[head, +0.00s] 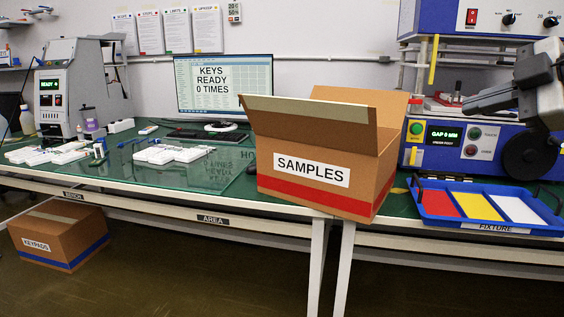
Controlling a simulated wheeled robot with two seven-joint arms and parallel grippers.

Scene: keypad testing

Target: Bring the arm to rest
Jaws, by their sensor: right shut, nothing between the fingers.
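My right gripper (470,104) comes in from the right edge. Its dark fingers point left and are shut with nothing between them. It hangs in front of the blue test machine (505,148), whose display reads "GAP 0 MM", and above the blue tray (437,220). Part of the machine is hidden behind my arm. My left gripper is not in view.
An open cardboard box (268,187) labelled SAMPLES stands at the bench's front edge, left of the tray. A monitor (224,86), white parts (172,154) and a grey machine (80,92) are further left.

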